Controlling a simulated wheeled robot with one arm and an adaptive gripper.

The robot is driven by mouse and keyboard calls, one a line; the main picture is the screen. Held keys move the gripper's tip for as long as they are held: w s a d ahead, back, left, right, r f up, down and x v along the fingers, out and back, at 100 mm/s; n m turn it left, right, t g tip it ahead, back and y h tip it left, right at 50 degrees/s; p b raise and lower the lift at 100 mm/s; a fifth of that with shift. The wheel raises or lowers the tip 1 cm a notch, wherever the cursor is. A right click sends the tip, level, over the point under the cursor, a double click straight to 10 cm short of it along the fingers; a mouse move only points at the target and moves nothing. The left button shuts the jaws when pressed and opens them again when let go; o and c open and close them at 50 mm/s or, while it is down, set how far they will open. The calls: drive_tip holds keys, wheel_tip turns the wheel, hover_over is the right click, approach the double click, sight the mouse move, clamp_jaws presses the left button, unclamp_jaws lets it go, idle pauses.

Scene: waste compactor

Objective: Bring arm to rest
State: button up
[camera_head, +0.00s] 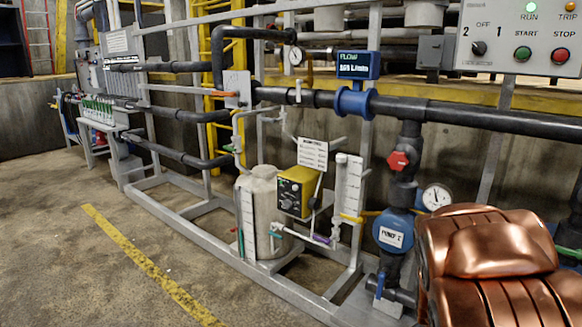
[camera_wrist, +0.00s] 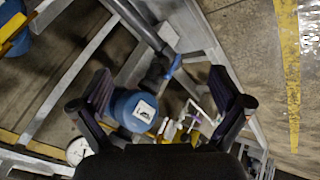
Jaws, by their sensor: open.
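My gripper (camera_wrist: 160,76) shows in the wrist view, with its two dark fingers spread wide apart. It is open and holds nothing. Below and between the fingers is the blue pump (camera_wrist: 128,118) with a white label. I cannot tell how far the fingers are from it. In the head view the same pump (camera_head: 393,234) stands at the lower right, under a red valve handle (camera_head: 398,160). My gripper does not show in the head view.
A grey metal frame (camera_head: 190,213) carries pipes, a pale tank (camera_head: 262,200), a yellow dosing unit (camera_head: 296,191) and a blue flow meter (camera_head: 356,103). A control panel (camera_head: 521,38) hangs at the upper right. Open concrete floor with a yellow line (camera_head: 150,268) lies left.

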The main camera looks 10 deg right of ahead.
drive_tip(key=s+a+r+m+g+y, duration=0.1)
drive_tip(key=s+a+g+y, duration=0.1)
drive_tip(key=s+a, duration=0.45)
drive_tip(key=s+a+r+g+y, duration=0.15)
drive_tip(key=s+a, duration=0.25)
drive_tip(key=a, duration=0.5)
drive_tip(key=s+a+r+g+y, duration=0.1)
drive_tip(key=s+a+r+g, duration=0.15)
drive_tip(key=s+a, duration=0.4)
drive_tip(key=s+a+r+g, duration=0.2)
drive_tip(key=s+a+r, duration=0.1)
drive_tip(key=s, duration=0.6)
wheel_tip(320, 180, up, 25)
drive_tip(key=s+p, duration=0.1)
drive_tip(key=p, duration=2.3)
drive_tip(key=shift+s+d+r+t, duration=0.2)
drive_tip(key=shift+d+t, duration=0.05)
drive_tip(key=shift+t, duration=0.15)
drive_tip(key=shift+c, duration=0.2)
